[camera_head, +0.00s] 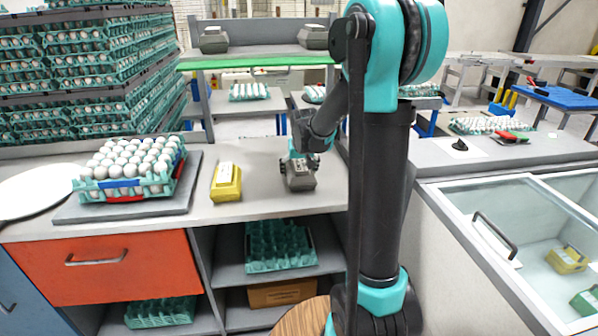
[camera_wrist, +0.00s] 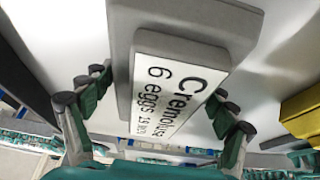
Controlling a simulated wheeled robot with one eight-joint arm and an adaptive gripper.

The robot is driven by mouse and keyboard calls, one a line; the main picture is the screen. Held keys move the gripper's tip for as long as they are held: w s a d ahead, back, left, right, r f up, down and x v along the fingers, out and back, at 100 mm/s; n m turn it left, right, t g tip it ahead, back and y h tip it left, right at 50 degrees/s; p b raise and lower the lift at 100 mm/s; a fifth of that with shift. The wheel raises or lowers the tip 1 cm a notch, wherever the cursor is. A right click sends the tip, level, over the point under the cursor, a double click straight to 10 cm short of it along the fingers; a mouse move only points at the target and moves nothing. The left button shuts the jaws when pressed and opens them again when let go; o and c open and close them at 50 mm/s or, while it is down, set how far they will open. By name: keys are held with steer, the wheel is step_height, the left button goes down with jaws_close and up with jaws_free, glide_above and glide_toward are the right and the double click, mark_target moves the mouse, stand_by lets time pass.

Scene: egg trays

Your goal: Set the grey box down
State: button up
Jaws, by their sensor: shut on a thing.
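The grey box (camera_head: 300,181) is at the counter's front part, right of the yellow box, below my gripper (camera_head: 298,164). My gripper is shut on it and points down. In the wrist view the grey box (camera_wrist: 180,70) fills the middle, with a white label reading "6 eggs", and my gripper's fingers (camera_wrist: 160,100) stand on either side of it. The box looks about upright and is at or very near the counter top (camera_head: 250,203); I cannot tell whether its underside touches.
A yellow box (camera_head: 226,184) stands to the left, with a gap. Further left, a tray of eggs (camera_head: 128,167) sits on a grey slab (camera_head: 75,211). Two grey boxes sit on the upper shelf (camera_head: 265,53) behind. Bare counter lies between the yellow box and the grey box.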

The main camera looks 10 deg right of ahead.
steer(key=o, duration=1.4)
steer(key=shift+f, duration=0.1)
steer(key=shift+o, duration=0.2)
steer(key=v, duration=1.2)
steer(key=s+d+f, duration=0.2)
steer(key=s+f, duration=0.6)
steer(key=s, duration=0.5)
steer(key=s+d+f, duration=0.2)
steer(key=s+f, duration=0.6)
steer(key=s, duration=0.5)
steer(key=shift+f, duration=0.3)
